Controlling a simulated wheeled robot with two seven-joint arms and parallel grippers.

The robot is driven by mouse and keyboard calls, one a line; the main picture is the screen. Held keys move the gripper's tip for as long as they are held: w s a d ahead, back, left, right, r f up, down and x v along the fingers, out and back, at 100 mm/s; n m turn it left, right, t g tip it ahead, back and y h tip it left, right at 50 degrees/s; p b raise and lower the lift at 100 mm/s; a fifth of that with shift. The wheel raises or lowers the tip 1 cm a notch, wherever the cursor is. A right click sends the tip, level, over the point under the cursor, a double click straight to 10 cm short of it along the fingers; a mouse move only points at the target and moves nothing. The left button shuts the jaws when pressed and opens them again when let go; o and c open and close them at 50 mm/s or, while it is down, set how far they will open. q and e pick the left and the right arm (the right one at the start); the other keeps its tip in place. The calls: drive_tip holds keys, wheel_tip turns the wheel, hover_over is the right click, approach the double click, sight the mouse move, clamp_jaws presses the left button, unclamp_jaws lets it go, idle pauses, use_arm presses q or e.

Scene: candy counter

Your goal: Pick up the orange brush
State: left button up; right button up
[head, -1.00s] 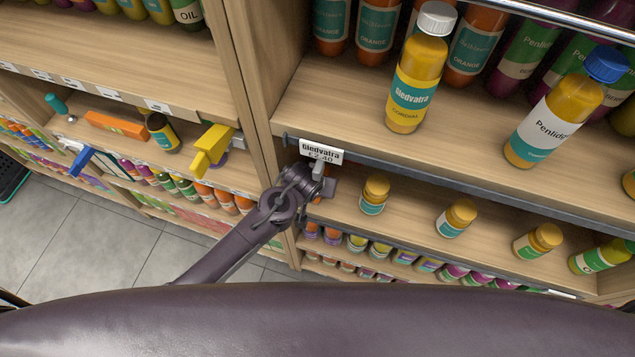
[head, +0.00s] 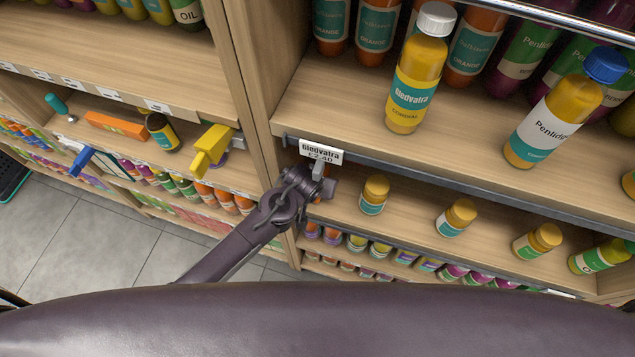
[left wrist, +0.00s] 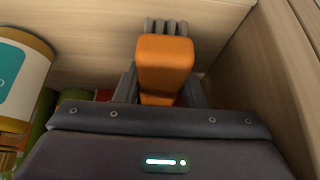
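The orange brush (left wrist: 165,65) shows in the left wrist view as a blocky orange body with a ribbed grey part behind it. It sits between the two dark fingers of my left gripper (left wrist: 165,92), which appear to press on both its sides. In the head view my left gripper (head: 318,184) is at the shelf edge by the upright panel, just under a white price tag. There the brush is mostly hidden by the gripper and wrist; only a little orange shows. My right gripper is in neither view.
The Gledvatra price tag (head: 321,152) hangs right above the gripper. A wooden upright (head: 245,95) stands close on its left. Small yellow jars (head: 375,194) stand on the shelf to the right. A yellow handled item (head: 212,150) and a blue one (head: 82,161) are on the left shelves.

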use_arm(q)
drive_tip(key=c, duration=0.4)
drive_tip(key=shift+o, duration=0.2)
drive_tip(key=shift+r, duration=0.5)
drive_tip(key=b+v, duration=0.2)
drive_tip(key=shift+w+r, duration=0.1)
drive_tip(key=shift+r, duration=0.35)
drive_tip(key=s+a+b, duration=0.1)
drive_tip(key=s+a, duration=0.1)
drive_tip(key=s, duration=0.6)
drive_tip(key=s+a+b, duration=0.2)
drive_tip(key=s+a, duration=0.1)
drive_tip(key=s, duration=0.5)
drive_tip(key=shift+s+r+b, duration=0.15)
drive_tip(key=shift+r+b, duration=0.05)
drive_tip(key=shift+b, duration=0.1)
drive_tip(key=shift+a, duration=0.1)
